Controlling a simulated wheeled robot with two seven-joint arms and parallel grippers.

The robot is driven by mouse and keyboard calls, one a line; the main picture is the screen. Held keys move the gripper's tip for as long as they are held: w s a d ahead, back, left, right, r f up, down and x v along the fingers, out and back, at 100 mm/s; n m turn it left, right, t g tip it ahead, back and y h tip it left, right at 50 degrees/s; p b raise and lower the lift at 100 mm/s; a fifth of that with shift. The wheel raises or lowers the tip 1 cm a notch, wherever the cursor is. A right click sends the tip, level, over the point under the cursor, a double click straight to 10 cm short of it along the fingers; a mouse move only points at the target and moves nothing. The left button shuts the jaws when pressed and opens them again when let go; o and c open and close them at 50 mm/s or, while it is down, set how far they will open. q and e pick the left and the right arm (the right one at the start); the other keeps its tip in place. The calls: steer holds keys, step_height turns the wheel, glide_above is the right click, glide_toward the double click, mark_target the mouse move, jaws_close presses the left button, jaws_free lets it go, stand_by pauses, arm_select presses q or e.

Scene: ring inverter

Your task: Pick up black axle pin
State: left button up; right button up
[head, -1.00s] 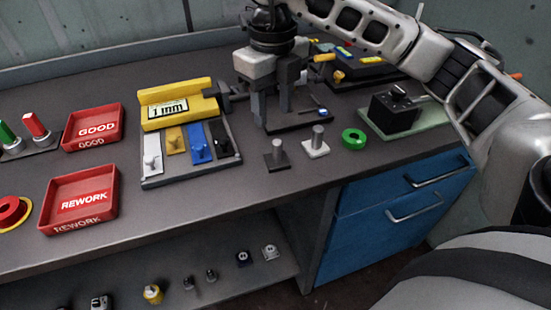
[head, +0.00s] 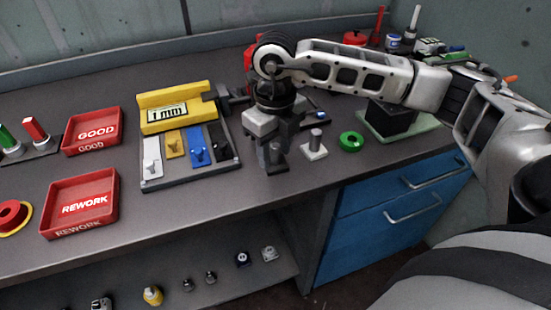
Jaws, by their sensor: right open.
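A black axle pin (head: 276,157) stands upright on a dark base near the front edge of the bench. My right gripper (head: 271,148) points down over it, open, with its fingers close around or just behind the pin. Whether they touch it I cannot tell. The gripper hides part of the pin's surroundings. My left gripper is not in view.
A grey pin on a white base (head: 314,149) and a green ring (head: 351,141) stand just right of the gripper. A tray (head: 190,180) with coloured pieces and a yellow 1 mm gauge (head: 178,101) are to the left. Red GOOD (head: 92,131) and REWORK (head: 80,205) bins lie farther left.

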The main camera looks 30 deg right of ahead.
jaws_close()
steer(key=shift+r, duration=0.1)
